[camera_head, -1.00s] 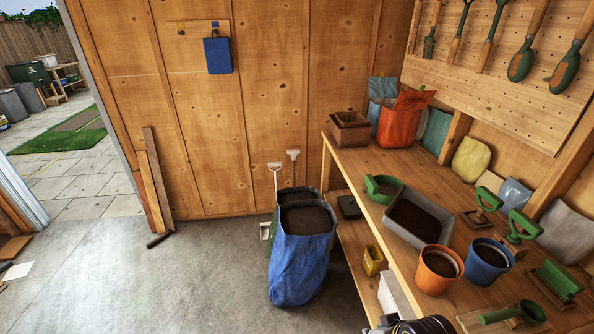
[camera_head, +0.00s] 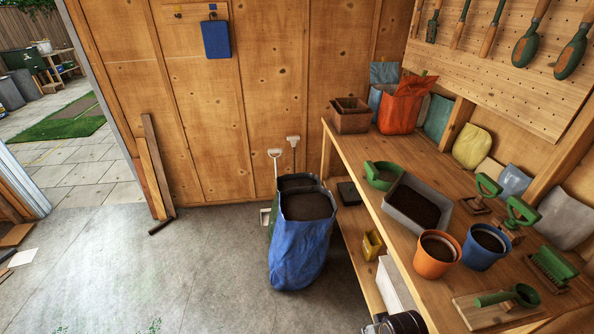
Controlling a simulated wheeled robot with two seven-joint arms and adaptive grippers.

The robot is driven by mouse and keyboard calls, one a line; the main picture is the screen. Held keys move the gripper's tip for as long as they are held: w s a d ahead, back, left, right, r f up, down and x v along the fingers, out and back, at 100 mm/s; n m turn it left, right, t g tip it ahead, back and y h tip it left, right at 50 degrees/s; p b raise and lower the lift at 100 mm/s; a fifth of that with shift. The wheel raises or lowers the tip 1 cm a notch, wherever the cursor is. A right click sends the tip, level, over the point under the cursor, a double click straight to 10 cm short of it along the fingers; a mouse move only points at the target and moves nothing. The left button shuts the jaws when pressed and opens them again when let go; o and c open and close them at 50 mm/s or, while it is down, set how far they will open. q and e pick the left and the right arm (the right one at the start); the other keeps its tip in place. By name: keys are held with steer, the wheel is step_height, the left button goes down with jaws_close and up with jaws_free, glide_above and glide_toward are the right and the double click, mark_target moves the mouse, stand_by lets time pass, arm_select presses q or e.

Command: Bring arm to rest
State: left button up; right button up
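The task names only my arm. A dark banded part with some grey metal, which looks like part of my arm or gripper, shows at the bottom edge in front of the workbench (camera_head: 452,229). It is cut off by the frame, and no fingertips can be made out, so I cannot tell whether it is open or shut. It appears to hold nothing in the part that shows. My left gripper and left arm are not in view.
The bench carries a grey soil tray (camera_head: 445,222), an orange pot (camera_head: 437,262), a blue pot (camera_head: 482,252), a green scoop (camera_head: 383,176) and green-handled tools. A blue soil bag (camera_head: 298,255) stands on the floor left of it. Open floor (camera_head: 190,280) lies further left.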

steer(key=s+d+f+g, duration=0.1)
steer(key=s+f, duration=0.2)
steer(key=f, duration=1)
steer(key=s+d+f, duration=0.1)
steer(key=s+f, duration=0.3)
steer(key=f, duration=1)
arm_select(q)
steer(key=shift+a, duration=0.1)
arm_select(e)
steer(key=s+d+f, duration=0.3)
steer(key=s+f, duration=0.4)
steer(key=s, duration=0.2)
steer(key=s+d+f, duration=0.3)
steer(key=s+f, duration=0.4)
steer(key=s, duration=0.2)
steer(key=shift+f+n+g+h, duration=0.3)
steer(key=shift+g, duration=0.1)
